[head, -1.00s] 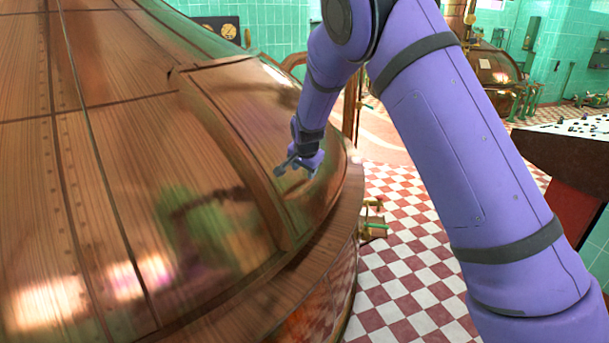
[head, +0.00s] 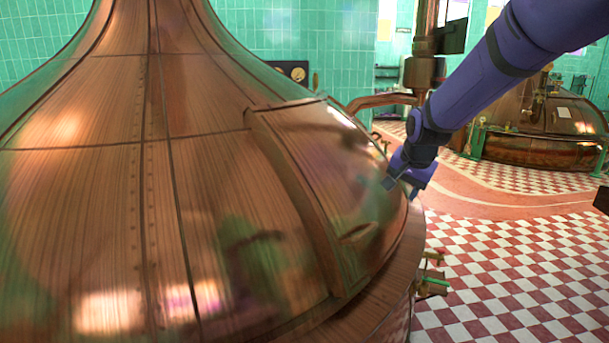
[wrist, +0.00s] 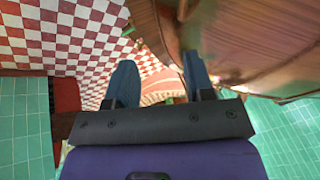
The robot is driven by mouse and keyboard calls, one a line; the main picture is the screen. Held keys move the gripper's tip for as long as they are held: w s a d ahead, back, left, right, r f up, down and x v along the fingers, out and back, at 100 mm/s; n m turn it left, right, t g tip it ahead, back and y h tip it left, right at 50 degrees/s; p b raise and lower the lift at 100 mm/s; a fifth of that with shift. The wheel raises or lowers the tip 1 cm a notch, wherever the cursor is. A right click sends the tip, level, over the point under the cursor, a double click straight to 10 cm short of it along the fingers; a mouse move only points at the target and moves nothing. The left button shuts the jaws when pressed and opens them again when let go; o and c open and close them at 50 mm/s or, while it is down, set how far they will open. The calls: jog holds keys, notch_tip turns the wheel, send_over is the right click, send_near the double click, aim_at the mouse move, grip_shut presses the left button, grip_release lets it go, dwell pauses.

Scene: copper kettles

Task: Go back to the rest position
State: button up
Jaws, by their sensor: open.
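My gripper (head: 401,182) is at the right side of the large copper kettle (head: 190,190) in the head view, beside its raised hatch (head: 345,190). In the wrist view, the two blue-grey fingers of my gripper (wrist: 160,82) stand apart with nothing between them. The curved copper kettle wall (wrist: 250,40) fills the upper right of the wrist view, close to the right finger. I cannot tell whether the finger touches it.
A brass valve with a green handle (head: 432,286) sticks out from the kettle's right side. A copper pipe column (head: 424,70) stands behind my arm. A second copper kettle (head: 540,125) stands at the back right.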

jog(key=s+d+r+n, duration=0.25)
jog(key=s+r, duration=0.45)
jog(key=s, duration=0.4)
jog(key=s+d+r+n, duration=0.1)
jog(key=s+n, duration=0.1)
jog(key=s, duration=1.1)
jog(key=s+d+n, duration=0.2)
jog(key=s, duration=1.1)
jog(key=shift+s+d+r+n, duration=0.15)
jog(key=shift+d+r+n, duration=0.1)
jog(key=shift+r+n, duration=0.1)
